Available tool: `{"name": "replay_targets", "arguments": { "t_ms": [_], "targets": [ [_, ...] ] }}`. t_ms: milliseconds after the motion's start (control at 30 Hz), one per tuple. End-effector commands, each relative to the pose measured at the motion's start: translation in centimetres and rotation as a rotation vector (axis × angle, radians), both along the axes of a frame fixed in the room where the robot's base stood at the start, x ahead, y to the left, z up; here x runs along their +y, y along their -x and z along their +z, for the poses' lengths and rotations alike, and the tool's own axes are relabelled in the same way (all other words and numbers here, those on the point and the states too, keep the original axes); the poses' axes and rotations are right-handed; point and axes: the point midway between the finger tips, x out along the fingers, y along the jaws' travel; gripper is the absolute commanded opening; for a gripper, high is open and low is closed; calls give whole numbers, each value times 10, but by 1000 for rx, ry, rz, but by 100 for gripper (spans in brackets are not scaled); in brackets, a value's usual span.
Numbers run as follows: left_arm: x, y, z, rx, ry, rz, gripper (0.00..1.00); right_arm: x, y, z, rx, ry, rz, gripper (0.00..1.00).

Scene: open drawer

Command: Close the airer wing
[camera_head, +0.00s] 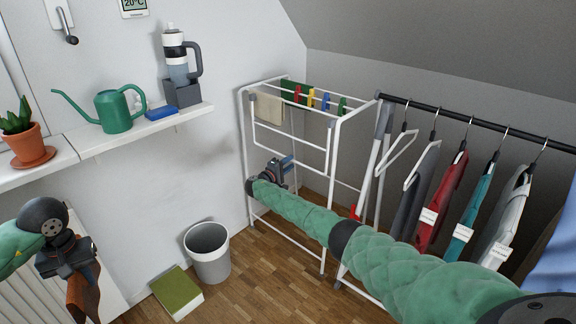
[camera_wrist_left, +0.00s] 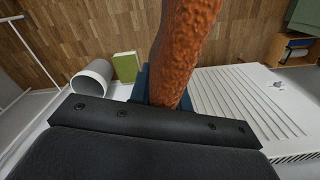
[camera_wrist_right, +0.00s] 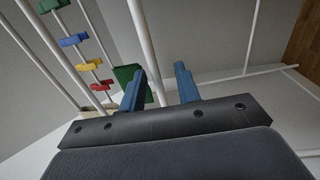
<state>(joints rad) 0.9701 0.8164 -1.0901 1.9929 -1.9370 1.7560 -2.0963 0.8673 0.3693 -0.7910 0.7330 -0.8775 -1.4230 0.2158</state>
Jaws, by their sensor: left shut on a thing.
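The white airer (camera_head: 245,150) stands against the wall in the middle of the head view. A white wing frame (camera_head: 330,148) hangs down from its upper front. My right gripper (camera_head: 284,166) is at the airer, below the wing's lower rail. Its blue fingers (camera_wrist_right: 160,88) are spread in the right wrist view, with a white rod (camera_wrist_right: 143,40) showing between them; I cannot tell whether they touch it. My left gripper (camera_head: 70,272), at the lower left, is shut on an orange-brown textured thing (camera_wrist_left: 185,50) that hangs down.
Coloured pegs (camera_head: 311,98) and a beige cloth (camera_head: 268,108) hang on the airer's top. A clothes rail (camera_head: 460,117) with hangers stands right of it. A grey bin (camera_head: 209,255) and green book (camera_head: 177,291) are on the floor. A shelf (camera_head: 150,127) holds a watering can (camera_head: 115,110).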

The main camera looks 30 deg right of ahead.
Motion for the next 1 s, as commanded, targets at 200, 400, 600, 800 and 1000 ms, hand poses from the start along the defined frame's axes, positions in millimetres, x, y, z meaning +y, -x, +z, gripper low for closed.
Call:
{"name": "replay_targets", "arguments": {
  "t_ms": [200, 400, 600, 800, 1000],
  "targets": [
    [0, 0, 1, 0, 0, 0, 0, 12, 3, -1, -1, 0, 3, 33],
    [0, 0, 3, 0, 0, 0, 0, 44, 15, -4, 0, -2, 2, 33],
    [0, 0, 3, 0, 0, 0, 0, 78, 28, -8, 1, -2, 1, 33],
    [0, 0, 4, 0, 0, 0, 0, 102, 37, -11, 1, -1, 0, 33],
    [0, 0, 4, 0, 0, 0, 0, 110, 40, -11, 1, -1, -1, 33]
  ]
}}
